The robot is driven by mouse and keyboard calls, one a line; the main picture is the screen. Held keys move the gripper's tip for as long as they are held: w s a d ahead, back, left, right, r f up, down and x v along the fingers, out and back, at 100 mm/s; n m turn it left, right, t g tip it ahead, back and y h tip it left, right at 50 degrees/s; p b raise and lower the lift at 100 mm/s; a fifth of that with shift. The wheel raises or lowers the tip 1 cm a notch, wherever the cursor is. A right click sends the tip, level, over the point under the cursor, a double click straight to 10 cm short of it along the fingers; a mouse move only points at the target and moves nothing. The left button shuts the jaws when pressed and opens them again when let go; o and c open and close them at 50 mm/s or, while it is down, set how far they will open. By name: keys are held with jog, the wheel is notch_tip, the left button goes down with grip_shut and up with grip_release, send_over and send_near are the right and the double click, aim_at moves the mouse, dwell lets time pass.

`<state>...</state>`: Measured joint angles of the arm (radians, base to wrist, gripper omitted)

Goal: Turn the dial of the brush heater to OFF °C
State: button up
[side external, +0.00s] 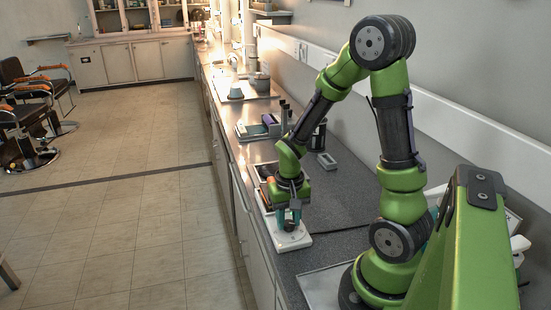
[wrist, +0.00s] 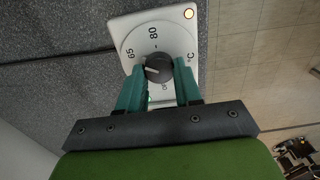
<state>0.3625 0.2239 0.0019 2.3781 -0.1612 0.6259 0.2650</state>
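The brush heater's white control base (side external: 293,236) lies near the front edge of the counter in the side external view. In the wrist view its white face (wrist: 120,32) carries the marks 65, 80 and °C, and an orange lamp glows at its top right corner. The dark round dial (wrist: 158,68) sits in the middle of the face, with a pale pointer line aimed left. My gripper (wrist: 157,78) is over the dial, its two teal fingers on either side of it. Finger contact cannot be made out. The OFF mark is partly hidden near the fingers. In the side view my gripper (side external: 288,218) points down at the base.
The grey speckled counter (side external: 335,200) runs along the wall, with a small grey box (side external: 327,161) behind my gripper. A rack with bottles (side external: 258,128) and a pot (side external: 260,82) stand farther back. The tiled floor (side external: 110,200) lies beyond the counter's left edge.

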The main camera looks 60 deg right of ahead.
jog(key=shift+c, duration=0.9)
jog(key=shift+n, duration=0.3)
jog(key=n, duration=0.4)
jog(key=shift+n, duration=0.3)
jog(key=n, duration=0.6)
jog(key=shift+w+a, duration=0.1)
jog(key=shift+a, duration=0.05)
jog(key=n, duration=0.6)
jog(key=shift+a+r+n, duration=0.1)
jog(key=shift+n, duration=0.2)
jog(key=n, duration=0.6)
jog(key=shift+a, duration=0.1)
jog(key=o, duration=1)
jog(key=shift+s, duration=0.2)
